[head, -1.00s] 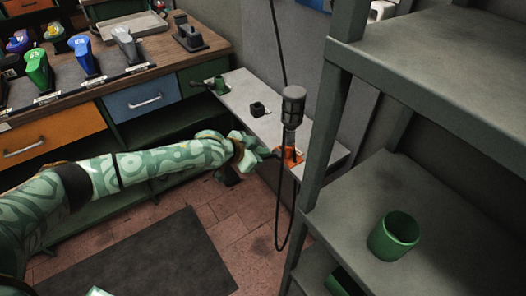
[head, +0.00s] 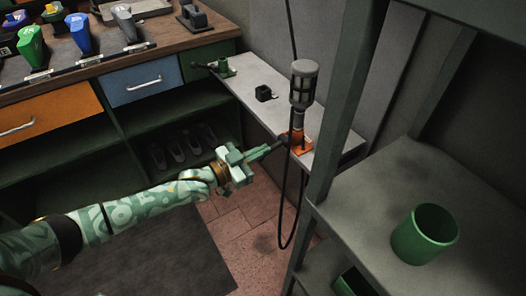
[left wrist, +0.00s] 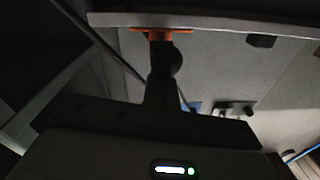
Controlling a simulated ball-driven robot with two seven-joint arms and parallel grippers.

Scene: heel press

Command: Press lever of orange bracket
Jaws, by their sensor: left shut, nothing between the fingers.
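The orange bracket (head: 299,142) sits on the narrow grey shelf (head: 240,92), near its right end. A dark lever (head: 278,146) sticks out from it to the left, past the shelf edge. My left gripper (head: 254,154) is shut and empty, at the lever's outer end; I cannot tell whether they touch. In the left wrist view, the orange bracket (left wrist: 160,31) is at the top, with the dark lever and its round knob (left wrist: 166,62) just beyond my gripper's dark body. My fingertips are hard to make out there. My right gripper is out of view.
A caged lamp (head: 303,84) with a hanging cable stands over the orange bracket. A black bracket (head: 264,94) and a green bracket (head: 222,68) share the shelf. A grey rack with a green cup (head: 425,233) stands at right. Drawers are at left.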

